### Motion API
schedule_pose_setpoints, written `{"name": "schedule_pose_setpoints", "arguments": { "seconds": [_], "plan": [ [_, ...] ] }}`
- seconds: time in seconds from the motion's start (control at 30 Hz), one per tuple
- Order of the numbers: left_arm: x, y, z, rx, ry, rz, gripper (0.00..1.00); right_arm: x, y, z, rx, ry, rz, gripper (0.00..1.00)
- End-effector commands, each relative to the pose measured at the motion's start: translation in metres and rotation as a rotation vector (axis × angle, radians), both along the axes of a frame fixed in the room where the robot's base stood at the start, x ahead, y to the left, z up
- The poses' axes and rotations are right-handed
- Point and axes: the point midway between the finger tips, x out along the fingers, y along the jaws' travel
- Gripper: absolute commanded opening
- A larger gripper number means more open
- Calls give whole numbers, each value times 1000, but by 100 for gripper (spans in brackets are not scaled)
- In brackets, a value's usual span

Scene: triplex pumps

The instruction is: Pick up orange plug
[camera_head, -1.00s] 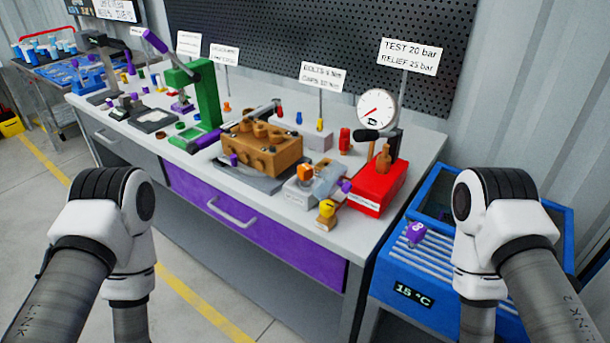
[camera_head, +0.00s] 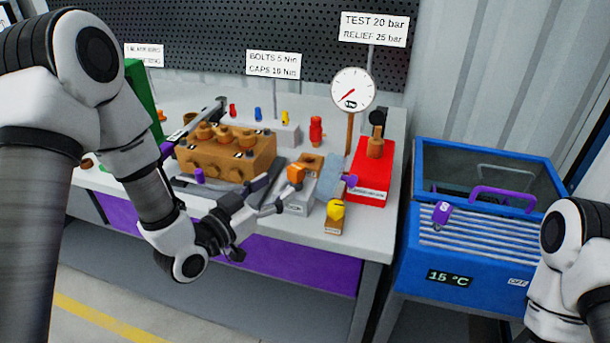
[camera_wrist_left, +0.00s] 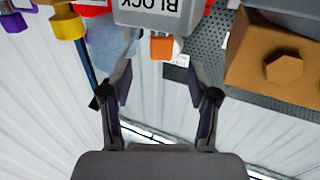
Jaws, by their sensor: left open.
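The orange plug (camera_head: 296,173) sits on a light grey block (camera_head: 297,205) near the front edge of the bench. In the left wrist view the plug (camera_wrist_left: 162,47) shows against the grey block (camera_wrist_left: 165,12), whose label reads "BLOCK". My left gripper (camera_head: 276,195) is open, just left of the plug, with its fingers pointing towards it. In the left wrist view the plug appears between and just beyond the spread fingertips (camera_wrist_left: 160,78), and I see no contact. My right gripper is out of view; only part of my right arm shows.
A brown pump body (camera_head: 226,158) stands left of the plug. A yellow-topped piece (camera_head: 335,212), a purple piece (camera_head: 350,181) and a red box (camera_head: 371,172) with a gauge (camera_head: 352,89) stand to the right. A blue cooler (camera_head: 480,255) is beyond the bench end.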

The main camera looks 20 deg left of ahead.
Motion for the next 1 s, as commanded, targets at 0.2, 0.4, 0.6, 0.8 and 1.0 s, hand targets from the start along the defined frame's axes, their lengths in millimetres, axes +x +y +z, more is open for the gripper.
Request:
{"name": "schedule_pose_setpoints", "arguments": {
  "seconds": [0.2,0.4,0.6,0.8,1.0],
  "plan": [
    [34,-14,2,3,1,-3,60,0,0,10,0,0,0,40],
    [51,-21,0,0,4,1,60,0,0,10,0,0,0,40],
    [50,-21,-1,-1,6,2,39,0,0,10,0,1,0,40],
    [50,-21,-1,-1,6,2,0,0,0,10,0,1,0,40],
    [50,-20,-1,-1,6,2,0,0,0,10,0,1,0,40]
  ]
}}
